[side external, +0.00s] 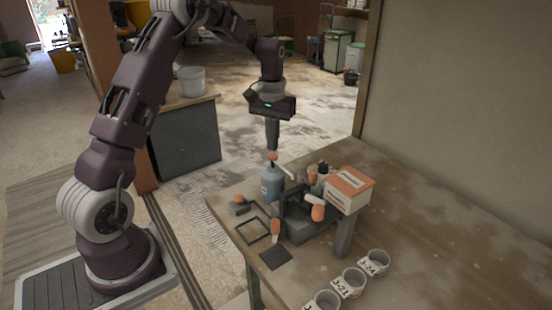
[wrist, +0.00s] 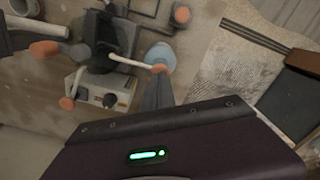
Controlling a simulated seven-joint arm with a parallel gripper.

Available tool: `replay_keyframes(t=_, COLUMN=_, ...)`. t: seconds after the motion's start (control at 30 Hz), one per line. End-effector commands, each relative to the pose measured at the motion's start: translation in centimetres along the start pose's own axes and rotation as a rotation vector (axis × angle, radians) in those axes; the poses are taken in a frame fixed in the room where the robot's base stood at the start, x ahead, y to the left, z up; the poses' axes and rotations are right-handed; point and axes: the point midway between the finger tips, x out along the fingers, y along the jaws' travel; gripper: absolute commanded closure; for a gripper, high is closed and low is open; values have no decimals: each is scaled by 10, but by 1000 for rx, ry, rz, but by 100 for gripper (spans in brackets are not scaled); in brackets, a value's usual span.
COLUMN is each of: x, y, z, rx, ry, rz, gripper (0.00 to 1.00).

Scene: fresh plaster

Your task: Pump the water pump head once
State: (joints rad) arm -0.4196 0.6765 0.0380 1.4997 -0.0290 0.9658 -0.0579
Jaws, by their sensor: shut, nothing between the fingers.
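The water pump is a blue-grey bottle (side external: 271,185) with an orange pump head (side external: 272,157) on top. It stands upright near the left edge of the wooden table. My gripper (side external: 272,147) is shut and empty, pointing straight down just above the pump head. I cannot tell whether its tips touch the head. In the wrist view the orange head (wrist: 159,68) shows over the blue bottle (wrist: 163,54), right by my shut fingertips (wrist: 160,79). The lower side of the bottle is hidden there.
A dark device with orange-ended handles (side external: 300,225) stands close right of the bottle, beside a white box with an orange top (side external: 349,188). Labelled cups (side external: 348,282) stand at front. The table's right is clear.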

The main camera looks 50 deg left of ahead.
Motion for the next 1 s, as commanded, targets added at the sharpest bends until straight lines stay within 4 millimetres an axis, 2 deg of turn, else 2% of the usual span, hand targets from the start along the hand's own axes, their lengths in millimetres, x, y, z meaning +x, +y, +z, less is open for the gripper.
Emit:
replay_keyframes(t=0.87, x=29, y=0, z=0, rx=0, ry=-1, rz=0, gripper=100)
replay_keyframes(t=1.0, x=28, y=0, z=0, rx=0, ry=0, rz=0, gripper=100)
